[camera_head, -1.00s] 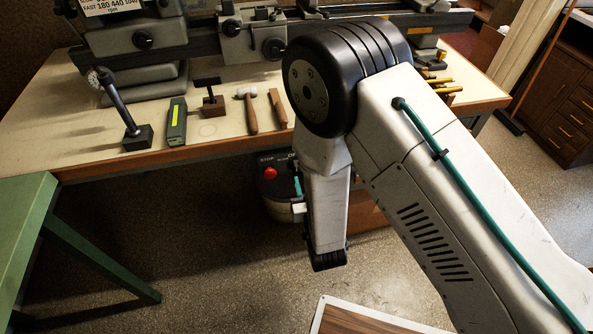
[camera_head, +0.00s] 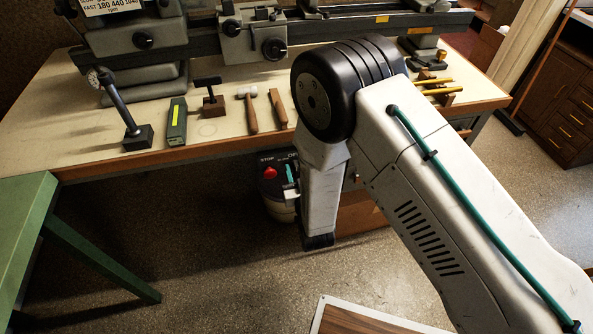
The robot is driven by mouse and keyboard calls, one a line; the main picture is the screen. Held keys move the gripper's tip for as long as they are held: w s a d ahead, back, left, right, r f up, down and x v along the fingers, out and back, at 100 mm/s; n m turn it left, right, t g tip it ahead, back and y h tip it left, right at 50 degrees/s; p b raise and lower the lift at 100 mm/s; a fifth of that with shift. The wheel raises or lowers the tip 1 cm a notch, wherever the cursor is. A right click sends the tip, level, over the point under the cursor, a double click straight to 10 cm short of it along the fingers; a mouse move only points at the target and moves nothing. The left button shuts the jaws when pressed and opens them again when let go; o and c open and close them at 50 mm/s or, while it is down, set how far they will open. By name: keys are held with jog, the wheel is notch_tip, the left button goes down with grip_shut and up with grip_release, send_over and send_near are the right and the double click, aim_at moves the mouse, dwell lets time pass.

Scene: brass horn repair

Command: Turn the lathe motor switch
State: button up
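The lathe motor switch box (camera_head: 266,188) sits under the front edge of the bench, dark on its face, with a round red button (camera_head: 270,172) and the word STOP above it. More lettering to the right of STOP is partly covered. My forearm hangs down in front of the right part of the box and hides it. A small teal and white part of my arm shows at the forearm's left edge, in front of the box. My gripper's fingers do not show; they are hidden behind the arm. I cannot tell whether they touch the switch.
The lathe (camera_head: 250,37) stands on the wooden bench (camera_head: 60,127). A green table (camera_head: 22,215) is at left. A brown box (camera_head: 362,213) stands behind my forearm.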

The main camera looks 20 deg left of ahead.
grip_shut()
jog(key=n, duration=0.3)
jog(key=shift+s+a+n, duration=0.15)
jog(key=shift+a+n, duration=0.05)
jog(key=shift+n, duration=0.1)
jog(key=shift+s+a+f+n, duration=0.1)
jog(key=shift+n, duration=0.95)
jog(key=shift+s+a+f+n, duration=0.1)
jog(key=shift+n, duration=0.95)
grip_release()
